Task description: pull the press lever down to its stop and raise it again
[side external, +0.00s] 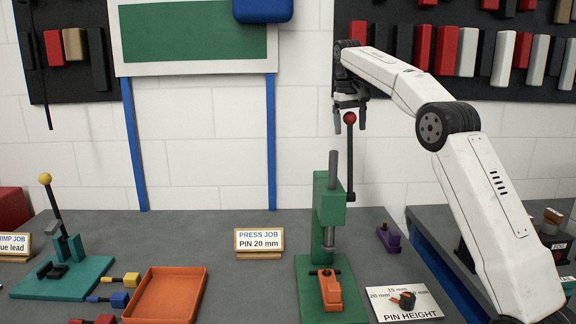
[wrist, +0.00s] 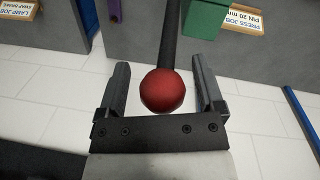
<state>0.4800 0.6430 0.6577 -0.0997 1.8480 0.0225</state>
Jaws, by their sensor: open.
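The press (side external: 327,200) is green and stands on a green base on the bench. Its dark lever (side external: 350,165) points up from the right side of the press head and ends in a red ball knob (side external: 350,118). My gripper (side external: 350,128) is open, pointing down from above, with the knob at its fingertips. In the wrist view the red knob (wrist: 163,90) sits between the two open fingers of my gripper (wrist: 160,78), with a gap on each side. The lever rod (wrist: 169,45) runs away beyond it. An orange part (side external: 330,290) sits under the press ram.
A "PRESS JOB PIN 20 mm" sign (side external: 259,241) stands left of the press. A pin height card (side external: 405,303) and a purple part (side external: 389,237) lie to its right. An orange tray (side external: 166,295) and a yellow-knobbed crimp tool (side external: 62,250) are further left.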

